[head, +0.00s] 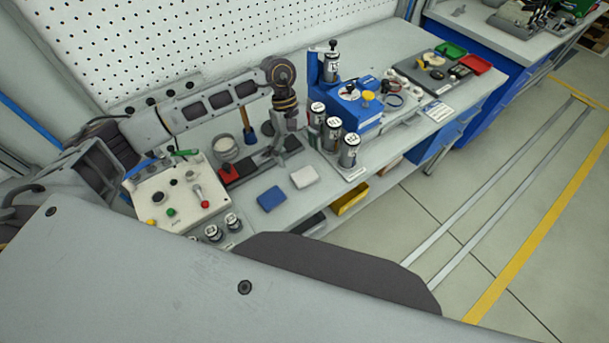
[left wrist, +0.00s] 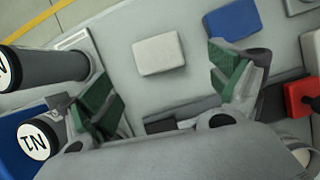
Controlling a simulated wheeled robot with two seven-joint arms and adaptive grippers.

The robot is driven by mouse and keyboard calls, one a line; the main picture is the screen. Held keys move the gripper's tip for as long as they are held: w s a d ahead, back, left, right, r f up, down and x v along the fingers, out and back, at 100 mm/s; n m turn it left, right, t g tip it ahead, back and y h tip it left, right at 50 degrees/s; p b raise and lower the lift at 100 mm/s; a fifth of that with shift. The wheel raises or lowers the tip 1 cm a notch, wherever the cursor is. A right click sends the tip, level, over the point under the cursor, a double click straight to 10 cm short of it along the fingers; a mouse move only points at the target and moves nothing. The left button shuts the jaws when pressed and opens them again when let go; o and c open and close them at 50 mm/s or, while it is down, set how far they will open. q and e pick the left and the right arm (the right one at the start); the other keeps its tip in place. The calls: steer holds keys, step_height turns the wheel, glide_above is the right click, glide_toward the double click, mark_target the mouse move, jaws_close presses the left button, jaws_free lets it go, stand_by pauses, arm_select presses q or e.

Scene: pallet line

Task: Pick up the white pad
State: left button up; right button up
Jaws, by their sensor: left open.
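The white pad (head: 304,176) lies flat on the grey workbench (head: 240,228), just right of a blue pad (head: 270,198). In the left wrist view the white pad (left wrist: 159,54) lies beyond the space between my fingertips, and the blue pad (left wrist: 232,19) is at the upper right. My left gripper (head: 277,157) points down above the bench, a little behind the pads. It also shows in the left wrist view (left wrist: 165,82), with its green-lined fingers spread apart and nothing between them. My right gripper is not in view.
Labelled cylinders (head: 332,133) in a rack stand close to the right of my left gripper. A control box (head: 175,195) with buttons is at the left. A red block (head: 229,174) lies behind the blue pad. The pegboard wall (head: 150,45) rises behind.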

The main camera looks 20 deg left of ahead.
mark_target(304, 175)
arm_select(q)
steer(key=shift+x, duration=0.9)
steer(key=shift+f, duration=0.1)
steer(key=shift+s+d+f+p, duration=0.3)
steer(key=shift+d+f+p, duration=0.2)
steer(key=shift+f+p, duration=0.15)
steer(key=shift+p+x, duration=0.35)
steer(key=shift+x, duration=1.4)
steer(key=c, duration=0.9)
